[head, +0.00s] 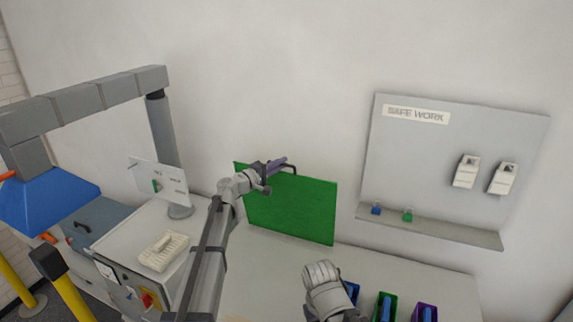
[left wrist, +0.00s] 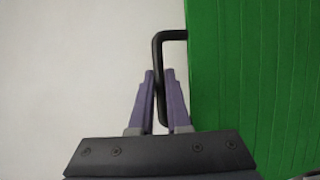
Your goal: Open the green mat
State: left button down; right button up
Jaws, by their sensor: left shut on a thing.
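The green mat (head: 292,209) stands upright against the wall at the back of the white worktop, in the middle of the head view. It also fills the right side of the left wrist view (left wrist: 260,80). A black handle (left wrist: 157,60) sticks out from the mat's edge. My left gripper (head: 277,164) is at the mat's upper edge. In the left wrist view its purple fingers (left wrist: 160,85) are shut on the black handle, one on each side of it. My right gripper does not show clearly; a white arm part (head: 325,290) of mine is at the bottom centre.
Blue, green and purple bins (head: 385,306) stand at the worktop's front right. A grey "SAFE WORK" board (head: 430,150) with a shelf hangs at right. A white tray (head: 163,251) and a small sign (head: 158,184) are at left. A blue hood (head: 48,197) hangs far left.

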notch_tip(320, 180, down, 12)
jog(key=b, duration=1.1)
jog(key=shift+f, duration=0.2)
jog(key=shift+f+b, duration=0.3)
pick_arm(q)
jog(key=s+a+f+t+h, duration=0.1)
jog(key=s+a+f, duration=0.1)
jog(key=s, duration=0.5)
jog(key=s+a+f+m+t+h, duration=0.1)
jog(key=s+a+f, duration=0.2)
jog(key=s+f, duration=0.2)
jog(key=s, duration=0.3)
jog(key=shift+s, duration=0.1)
jog(key=c, duration=0.9)
grip_release()
jog(key=shift+f, duration=0.1)
